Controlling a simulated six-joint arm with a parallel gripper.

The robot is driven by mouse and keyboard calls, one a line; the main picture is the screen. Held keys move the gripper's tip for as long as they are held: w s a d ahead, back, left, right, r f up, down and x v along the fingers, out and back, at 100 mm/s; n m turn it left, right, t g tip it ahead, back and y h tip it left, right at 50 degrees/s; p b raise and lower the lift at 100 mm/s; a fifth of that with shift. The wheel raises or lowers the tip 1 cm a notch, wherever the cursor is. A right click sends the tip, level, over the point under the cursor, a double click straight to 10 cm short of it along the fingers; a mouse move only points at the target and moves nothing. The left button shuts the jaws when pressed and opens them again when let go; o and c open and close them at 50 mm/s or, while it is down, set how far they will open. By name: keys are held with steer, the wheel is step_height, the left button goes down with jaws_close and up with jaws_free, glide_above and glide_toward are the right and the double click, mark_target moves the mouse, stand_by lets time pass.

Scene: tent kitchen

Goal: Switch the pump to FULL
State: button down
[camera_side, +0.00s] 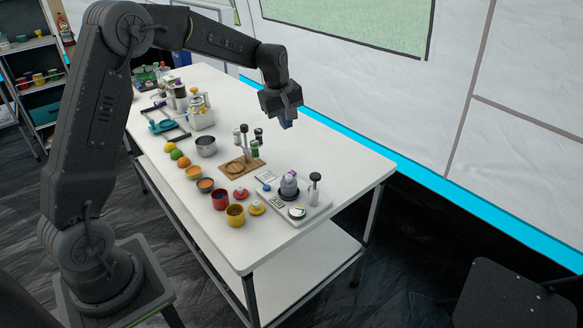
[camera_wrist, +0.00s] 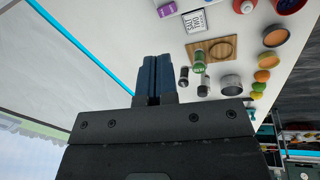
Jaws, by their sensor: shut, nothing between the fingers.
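What looks like the pump unit is a pale grey board (camera_side: 318,207) near the table's right end. It carries a grey domed body (camera_side: 289,185), a black-topped post (camera_side: 314,180), and a round dial (camera_side: 297,211) with a small label beside it. The dial's setting is too small to read. My gripper (camera_side: 287,123) hangs well above the table, behind and above the board, touching nothing. In the wrist view its dark blue fingers (camera_wrist: 156,72) are together and empty. Only a sliver of what may be the board shows at that view's top edge.
A wooden stand (camera_side: 240,167) with shakers, a steel pot (camera_side: 206,146), fruit, and several cups and bowls (camera_side: 235,214) crowd the table's front side. A white printed card (camera_wrist: 195,20) lies beside the stand. The table's back strip (camera_side: 335,155) is clear.

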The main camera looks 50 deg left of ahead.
mark_target(292, 173)
steer(key=w+a+f+n, duration=0.2)
steer(key=w+a+f, duration=0.1)
steer(key=f, duration=0.3)
steer(key=shift+a+n+g, duration=0.3)
steer(key=shift+a+n, duration=0.1)
steer(key=shift+a, duration=0.05)
steer(key=shift+w+f, duration=0.1)
steer(key=f, duration=0.4)
steer(key=w+f, duration=0.1)
steer(key=f, duration=0.4)
steer(key=w+f, duration=0.1)
steer(key=f, duration=0.3)
steer(key=shift+w+f, duration=0.1)
steer(key=shift+f, duration=0.3)
steer(key=shift+w+f, duration=0.1)
steer(key=shift+f, duration=0.2)
steer(key=shift+s, duration=0.2)
